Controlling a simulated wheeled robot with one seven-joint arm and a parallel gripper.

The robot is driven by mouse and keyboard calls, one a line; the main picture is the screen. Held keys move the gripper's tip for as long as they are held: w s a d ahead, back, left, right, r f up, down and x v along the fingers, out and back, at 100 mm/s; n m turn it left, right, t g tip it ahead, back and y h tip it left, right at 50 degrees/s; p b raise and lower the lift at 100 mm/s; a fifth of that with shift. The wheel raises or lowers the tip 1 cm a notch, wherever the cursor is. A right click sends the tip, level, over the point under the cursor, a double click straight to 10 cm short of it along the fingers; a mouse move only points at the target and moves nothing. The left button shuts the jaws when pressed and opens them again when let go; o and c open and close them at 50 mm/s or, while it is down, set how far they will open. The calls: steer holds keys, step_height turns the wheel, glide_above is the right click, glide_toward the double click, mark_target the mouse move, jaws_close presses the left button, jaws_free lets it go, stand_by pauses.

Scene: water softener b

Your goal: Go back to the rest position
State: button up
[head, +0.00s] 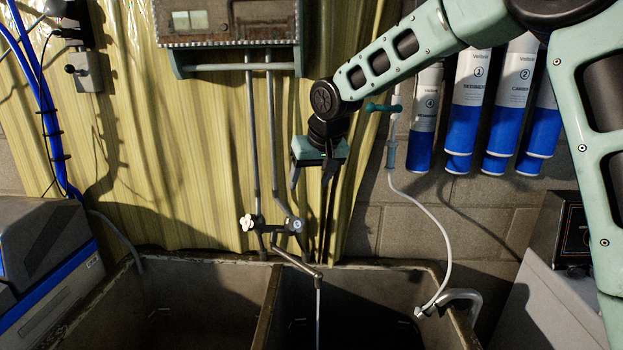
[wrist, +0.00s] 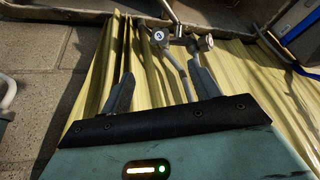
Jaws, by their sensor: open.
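My gripper (head: 313,180) hangs from my green arm near the middle of the head view, pointing down. Its two dark fingers are apart with nothing between them. It is in front of the yellow corrugated sheet, above the back edge of the sink. In the wrist view my gripper (wrist: 157,92) also shows spread, empty fingers. The faucet (head: 290,228), with its two pipes and a white knob, is just left of and below the fingers in the head view. In the wrist view the faucet (wrist: 180,40) shows beyond the fingertips; I cannot tell the exact gap.
A double sink (head: 262,310) fills the bottom. Blue and white filter cylinders (head: 466,110) hang at the right, beside a thin white hose (head: 437,225) with a teal valve. A shelf (head: 236,66) is above the faucet. A grey-blue unit (head: 45,250) stands at the left.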

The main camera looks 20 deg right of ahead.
steer(key=shift+s+r, duration=0.2)
steer(key=shift+r, duration=0.2)
steer(key=s+a+f+n+g, duration=0.1)
steer(key=s+a+f+n, duration=0.1)
steer(key=s+a, duration=0.5)
steer(key=s+a+f+n+g, duration=0.1)
steer(key=s+a+n, duration=0.15)
steer(key=s, duration=0.85)
steer(key=s+f+n+g, duration=0.1)
steer(key=s+f, duration=0.1)
steer(key=s, duration=0.8)
steer(key=s+d+f+n+g, duration=0.1)
steer(key=s+f+n, duration=0.1)
steer(key=s, duration=0.9)
steer(key=shift+s+d+f+g+h, duration=0.2)
steer(key=shift+f+g+h, duration=0.1)
steer(key=shift+f+g, duration=0.1)
